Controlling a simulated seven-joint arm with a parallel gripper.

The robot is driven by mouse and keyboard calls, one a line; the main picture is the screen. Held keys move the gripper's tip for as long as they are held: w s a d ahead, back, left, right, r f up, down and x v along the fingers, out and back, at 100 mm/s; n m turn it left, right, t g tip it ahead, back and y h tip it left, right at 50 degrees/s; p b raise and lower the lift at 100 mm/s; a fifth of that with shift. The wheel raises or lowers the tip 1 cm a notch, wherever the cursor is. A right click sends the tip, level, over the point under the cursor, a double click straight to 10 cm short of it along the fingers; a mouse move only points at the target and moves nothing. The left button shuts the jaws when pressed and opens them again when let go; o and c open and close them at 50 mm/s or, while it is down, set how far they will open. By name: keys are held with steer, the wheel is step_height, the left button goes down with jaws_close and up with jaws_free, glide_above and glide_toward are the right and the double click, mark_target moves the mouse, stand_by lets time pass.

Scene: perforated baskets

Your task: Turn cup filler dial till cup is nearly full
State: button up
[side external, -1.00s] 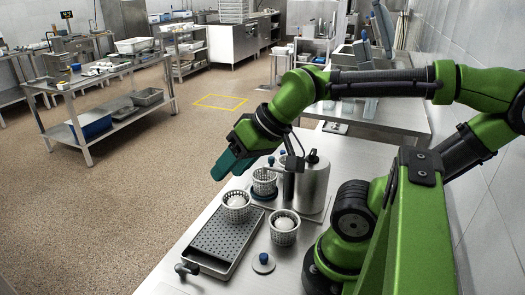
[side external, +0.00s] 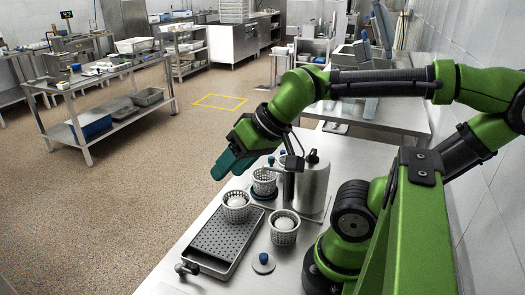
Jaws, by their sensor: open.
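A steel cylindrical dispenser (side external: 312,188) stands on the table, with a dark knob (side external: 313,156) on top; I cannot tell whether this knob is the dial. A white perforated cup (side external: 264,184) sits beside it on the left, over a dark blue base; how full it is cannot be seen. A second perforated cup (side external: 236,212) with a white rounded content stands at the back of the drip tray. A third one (side external: 284,237), also with white content, stands on the table. My gripper (side external: 221,170), with teal fingers, hangs above and left of the cups, open and touching nothing.
The perforated drip tray (side external: 222,243) has a dark tap-like fitting (side external: 187,268) at its front. A disc with a blue knob (side external: 263,262) lies on the table. The table (side external: 345,160) is bare behind the dispenser. The floor lies open to the left.

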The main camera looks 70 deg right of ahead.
steer(key=shift+o, duration=1.1)
steer(key=shift+d+f, duration=0.1)
steer(key=shift+d, duration=0.05)
steer(key=shift+o, duration=0.4)
steer(key=w+d+r+m, duration=0.1)
steer(key=w+d+r, duration=0.1)
steer(key=d, duration=0.4)
steer(key=shift+d+g+h, duration=0.15)
steer(key=shift+g+h, duration=0.25)
step_height(320, 180, up, 7)
steer(key=n+g+h, duration=0.1)
steer(key=n+g, duration=0.4)
steer(key=g, duration=0.1)
glide_above(313, 151)
step_height(313, 151, down, 16)
steer(key=c, duration=1.1)
